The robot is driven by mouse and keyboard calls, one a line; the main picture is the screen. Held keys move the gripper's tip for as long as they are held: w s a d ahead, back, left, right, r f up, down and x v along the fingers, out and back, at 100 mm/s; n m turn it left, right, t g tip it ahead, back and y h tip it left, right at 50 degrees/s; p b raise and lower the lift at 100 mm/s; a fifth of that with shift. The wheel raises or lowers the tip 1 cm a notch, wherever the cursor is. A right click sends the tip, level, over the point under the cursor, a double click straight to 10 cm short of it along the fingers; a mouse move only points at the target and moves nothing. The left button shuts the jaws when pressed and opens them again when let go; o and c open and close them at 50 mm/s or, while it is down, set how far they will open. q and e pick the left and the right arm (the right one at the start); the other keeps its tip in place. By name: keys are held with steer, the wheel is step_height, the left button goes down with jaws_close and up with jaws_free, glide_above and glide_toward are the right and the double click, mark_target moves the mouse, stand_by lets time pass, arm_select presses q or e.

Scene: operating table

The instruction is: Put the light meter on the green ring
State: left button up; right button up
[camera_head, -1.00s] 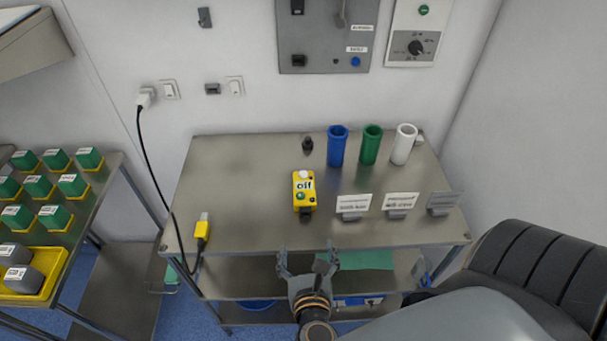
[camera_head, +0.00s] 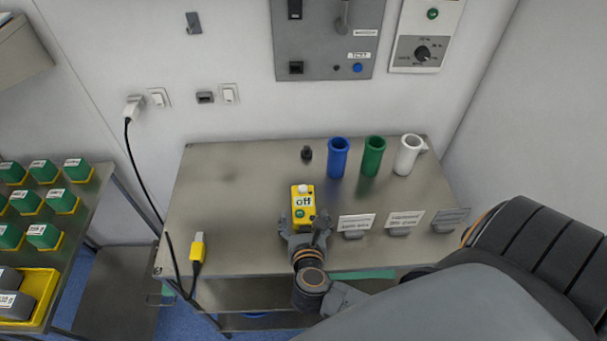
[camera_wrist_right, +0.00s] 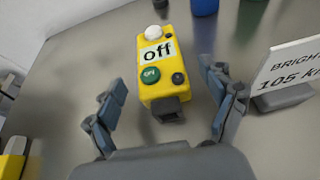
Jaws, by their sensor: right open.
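The light meter (camera_head: 303,203) is a yellow box with a white dome, an "off" display and a green ON button. It stands on the metal table, and it also shows in the right wrist view (camera_wrist_right: 161,70). My right gripper (camera_head: 306,228) is open at its near end. In the right wrist view the two fingers (camera_wrist_right: 168,100) are spread to the left and right of the meter's near end, apart from it. I see no flat green ring; a green tube (camera_head: 374,156) stands at the back of the table between a blue one and a white one. My left gripper is not in view.
Label stands (camera_head: 355,226) line the front right. A small black knob (camera_head: 306,154) stands behind the meter. A yellow plug (camera_head: 198,246) with a cable lies at the front left.

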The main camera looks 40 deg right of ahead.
mark_target(304, 207)
steer(key=shift+w+d+p, duration=0.4)
steer(key=shift+w+p, duration=0.05)
steer(key=shift+w, duration=0.15)
steer(key=shift+w+d+p, duration=0.35)
steer(key=shift+w+p, duration=0.05)
steer(key=shift+w, duration=0.2)
steer(key=shift+f+x, duration=0.25)
steer(key=shift+x, duration=0.8)
steer(key=shift+w+d+f, duration=0.1)
steer(key=shift+w+f, duration=0.05)
steer(key=shift+c, duration=0.4)
steer(key=c, duration=1.4)
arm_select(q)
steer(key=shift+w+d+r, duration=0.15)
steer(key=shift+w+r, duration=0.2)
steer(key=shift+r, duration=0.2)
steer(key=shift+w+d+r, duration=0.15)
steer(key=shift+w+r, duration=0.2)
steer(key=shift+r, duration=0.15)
arm_select(e)
steer(key=shift+c, duration=0.2)
